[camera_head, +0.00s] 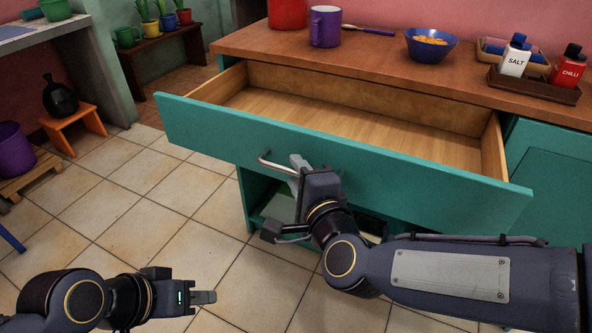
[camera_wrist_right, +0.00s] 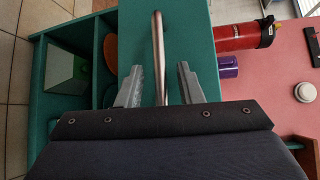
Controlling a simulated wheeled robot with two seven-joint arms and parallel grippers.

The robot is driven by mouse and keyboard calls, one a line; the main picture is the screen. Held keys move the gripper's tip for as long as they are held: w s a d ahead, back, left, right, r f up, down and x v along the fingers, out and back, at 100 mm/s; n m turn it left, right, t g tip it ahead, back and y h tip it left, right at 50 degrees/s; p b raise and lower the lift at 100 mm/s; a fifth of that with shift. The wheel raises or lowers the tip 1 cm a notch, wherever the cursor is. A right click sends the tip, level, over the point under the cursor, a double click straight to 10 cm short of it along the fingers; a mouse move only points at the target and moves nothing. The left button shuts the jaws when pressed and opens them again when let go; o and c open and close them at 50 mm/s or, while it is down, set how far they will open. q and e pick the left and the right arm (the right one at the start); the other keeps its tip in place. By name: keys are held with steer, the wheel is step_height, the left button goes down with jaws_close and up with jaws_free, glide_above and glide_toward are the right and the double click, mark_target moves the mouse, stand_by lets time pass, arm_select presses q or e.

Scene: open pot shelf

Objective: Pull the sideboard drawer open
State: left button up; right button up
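The sideboard drawer (camera_head: 340,150) is pulled well out, and its bare wooden inside shows. Its teal front carries a metal bar handle (camera_head: 275,162). My right gripper (camera_head: 298,165) is at the handle. In the right wrist view the handle (camera_wrist_right: 158,55) runs between the two spread fingers of that gripper (camera_wrist_right: 160,85), with a visible gap on each side. The right gripper and wrist hide part of the handle in the head view. My left gripper (camera_head: 205,297) is low over the floor tiles, away from the drawer; its finger gap cannot be made out.
On the wooden top (camera_head: 470,75) stand a purple mug (camera_head: 325,27), a blue bowl (camera_head: 431,46), and a tray with salt (camera_head: 515,57) and chilli (camera_head: 567,70) bottles. Open shelf space lies under the drawer.

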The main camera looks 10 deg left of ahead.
steer(key=f+p+v, duration=0.1)
steer(key=v, duration=0.5)
steer(key=shift+s+r, duration=0.3)
steer(key=shift+r, duration=0.2)
steer(key=shift+d, duration=0.2)
steer(key=s+d+f+n+g+h, duration=0.1)
steer(key=s+d+f+n+g, duration=0.25)
steer(key=d, duration=0.45)
steer(key=s+d+f+n+g+h+p, duration=0.1)
steer(key=s+d+f+n+g+h, duration=0.15)
steer(key=s+d+n, duration=0.35)
steer(key=s+d+f+n+g, duration=0.3)
steer(key=s+d+f, duration=0.1)
steer(key=d, duration=0.5)
step_height(320, 180, up, 31)
steer(key=p, duration=3.1)
steer(key=shift+w+r, duration=0.15)
